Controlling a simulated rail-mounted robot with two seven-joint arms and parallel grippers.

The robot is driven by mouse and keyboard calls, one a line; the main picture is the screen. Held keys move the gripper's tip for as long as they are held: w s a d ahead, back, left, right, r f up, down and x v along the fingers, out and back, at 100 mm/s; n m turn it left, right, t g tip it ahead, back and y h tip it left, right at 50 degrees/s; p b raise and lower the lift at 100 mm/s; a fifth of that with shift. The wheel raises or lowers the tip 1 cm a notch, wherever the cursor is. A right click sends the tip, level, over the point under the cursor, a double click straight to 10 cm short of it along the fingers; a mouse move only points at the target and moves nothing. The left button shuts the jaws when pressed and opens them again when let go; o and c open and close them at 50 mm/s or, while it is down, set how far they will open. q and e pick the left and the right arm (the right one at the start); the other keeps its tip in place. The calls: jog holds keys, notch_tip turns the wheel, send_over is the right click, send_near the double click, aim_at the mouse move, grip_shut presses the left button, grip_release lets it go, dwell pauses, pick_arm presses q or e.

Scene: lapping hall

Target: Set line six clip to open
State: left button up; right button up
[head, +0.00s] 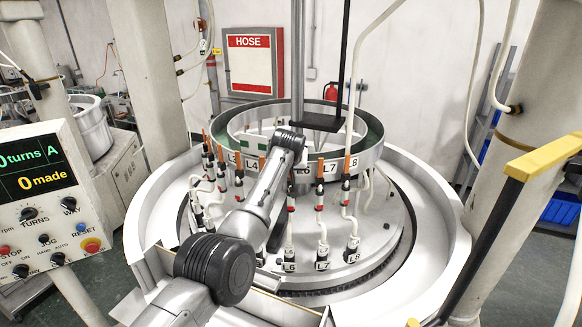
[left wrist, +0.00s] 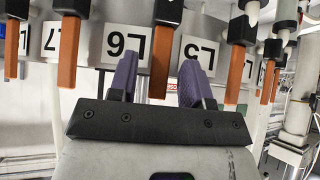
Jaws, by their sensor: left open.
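The line six clip (left wrist: 168,12) shows in the left wrist view, which is upside down, with its orange lever (left wrist: 160,60) beside the L6 label (left wrist: 125,45). The lever points the same way as its neighbours' levers. My left gripper (left wrist: 160,85) is open, its purple fingers apart on either side of the lever in the picture; contact cannot be told. In the head view my left gripper (head: 290,140) is at the ring's front by the L6 label (head: 303,172) and hides the clip's lever. My right gripper is out of view.
Neighbouring orange levers stand close by, at L5 (left wrist: 235,75) and L7 (left wrist: 68,50). White hoses run down to the lower plate. A control panel (head: 38,190) stands at left. A yellow-topped black rail (head: 545,155) is at right.

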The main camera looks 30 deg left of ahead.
pick_arm(q)
jog(key=shift+r, duration=0.1)
jog(key=b+v, duration=0.7)
jog(key=v, duration=0.6)
jog(key=shift+s+d+r, duration=0.2)
jog(key=shift+s, duration=0.1)
